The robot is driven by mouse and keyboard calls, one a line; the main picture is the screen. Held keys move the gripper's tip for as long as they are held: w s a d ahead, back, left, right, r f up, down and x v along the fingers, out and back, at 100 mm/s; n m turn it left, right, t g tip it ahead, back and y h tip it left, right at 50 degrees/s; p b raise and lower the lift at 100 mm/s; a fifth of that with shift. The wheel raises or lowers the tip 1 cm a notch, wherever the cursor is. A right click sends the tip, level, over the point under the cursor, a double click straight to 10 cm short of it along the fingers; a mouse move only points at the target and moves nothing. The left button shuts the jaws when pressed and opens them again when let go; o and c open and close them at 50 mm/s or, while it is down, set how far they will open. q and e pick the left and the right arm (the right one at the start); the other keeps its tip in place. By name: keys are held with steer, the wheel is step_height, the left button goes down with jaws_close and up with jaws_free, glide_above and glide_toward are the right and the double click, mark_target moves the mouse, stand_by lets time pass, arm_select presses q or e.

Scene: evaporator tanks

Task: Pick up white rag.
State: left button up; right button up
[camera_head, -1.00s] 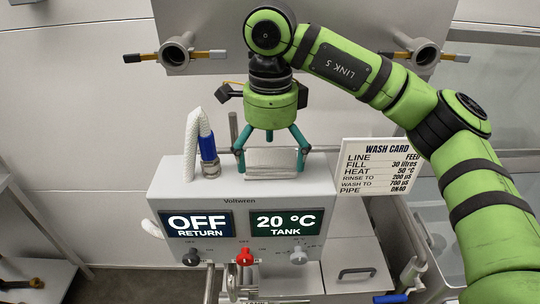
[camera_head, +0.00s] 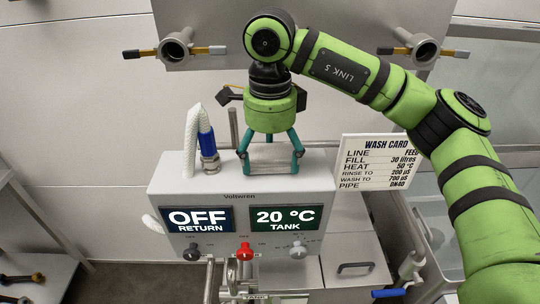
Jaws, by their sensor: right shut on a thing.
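The white rag (camera_head: 270,157) is a pale folded piece on top of the grey control box (camera_head: 330,184), mostly framed by my fingers. My right gripper (camera_head: 271,162) comes down over it from above, with teal fingers on its left and right sides. The fingers are closed in on the rag and hold it. The rag is low, at the box top; I cannot tell whether it still touches the surface. My left gripper is not in view.
A wash card (camera_head: 376,163) stands to the right. Knobs and two displays are on the box front. Two pipe ports are on the panel behind.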

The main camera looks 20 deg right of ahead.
mark_target(271, 158)
steer(key=shift+w+r, duration=0.1)
steer(key=shift+r, duration=0.25)
steer(key=r+b, duration=0.1)
steer(key=r, duration=0.1)
steer(key=s+r+b, duration=0.1)
steer(key=shift+s+r, duration=0.1)
steer(key=shift+r, duration=0.25)
steer(key=s+r+b, duration=0.2)
steer(key=s+r, duration=0.4)
steer(key=s, duration=0.4)
steer(key=shift+s+a+r, duration=0.15)
steer(key=shift+s+a, duration=0.1)
steer(key=shift+s, duration=0.1)
